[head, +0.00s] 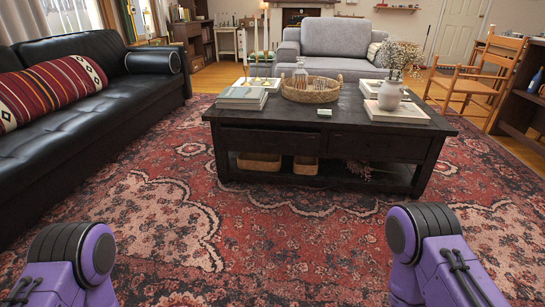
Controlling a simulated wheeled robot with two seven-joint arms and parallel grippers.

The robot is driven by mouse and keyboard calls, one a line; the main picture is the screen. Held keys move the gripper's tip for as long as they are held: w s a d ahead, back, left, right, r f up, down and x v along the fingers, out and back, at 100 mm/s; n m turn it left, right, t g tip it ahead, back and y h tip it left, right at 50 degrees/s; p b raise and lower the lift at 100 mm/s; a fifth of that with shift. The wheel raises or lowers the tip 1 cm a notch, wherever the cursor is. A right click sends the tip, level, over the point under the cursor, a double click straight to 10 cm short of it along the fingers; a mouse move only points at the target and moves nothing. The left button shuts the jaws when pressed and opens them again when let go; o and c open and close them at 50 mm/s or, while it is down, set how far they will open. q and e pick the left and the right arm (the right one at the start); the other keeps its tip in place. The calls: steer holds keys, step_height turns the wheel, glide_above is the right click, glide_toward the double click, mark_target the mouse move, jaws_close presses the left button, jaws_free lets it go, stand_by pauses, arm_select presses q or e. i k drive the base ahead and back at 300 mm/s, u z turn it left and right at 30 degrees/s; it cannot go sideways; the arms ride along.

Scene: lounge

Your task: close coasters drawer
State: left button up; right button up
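A dark wooden coffee table (440,128) stands ahead of me on the rug. Its front has a left drawer (268,141) and a right drawer (362,147) side by side under the top. I cannot tell for sure from here whether either drawer stands slightly out, or which one holds coasters. No drawer contents show. Purple links of my two arms show at the bottom left and bottom right, well short of the table. Neither gripper is in view.
On the table are books (242,97), a wicker basket (310,92) and a white vase (389,95). A black sofa (95,110) stands left, a grey armchair (335,40) behind, a wooden chair (480,80) right. The patterned rug (280,240) before the table is clear.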

mark_target(288, 141)
steer(key=z, duration=0.65)
steer(key=i, duration=1.4)
steer(key=u, duration=0.3)
